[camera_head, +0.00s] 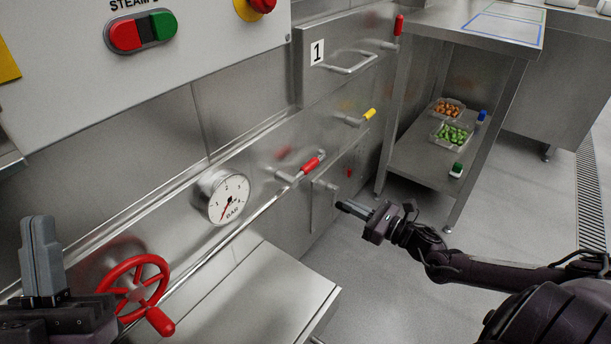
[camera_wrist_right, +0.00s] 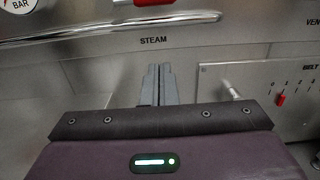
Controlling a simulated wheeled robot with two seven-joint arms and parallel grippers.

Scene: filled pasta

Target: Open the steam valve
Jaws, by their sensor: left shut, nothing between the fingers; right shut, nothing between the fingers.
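The lever with the red grip (camera_head: 310,165) sits on the steel front, right of the gauge. A STEAM label shows below a partly cut-off red piece (camera_wrist_right: 128,2) in the right wrist view. My right gripper (camera_head: 345,207) is shut and empty, below and right of the red grip and apart from it. In the wrist view its closed fingers (camera_wrist_right: 158,72) point at the panel just under the STEAM label. My left gripper (camera_head: 40,250) is shut and empty, upright left of the red handwheel (camera_head: 137,283).
A round BAR gauge (camera_head: 229,200) is left of the lever. A yellow-gripped lever (camera_head: 369,114) and a drawer marked 1 (camera_head: 317,52) lie farther right. A steel table (camera_head: 410,165) stands right, with food tubs on its shelf. A steel ledge (camera_head: 250,290) juts out below the gauge.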

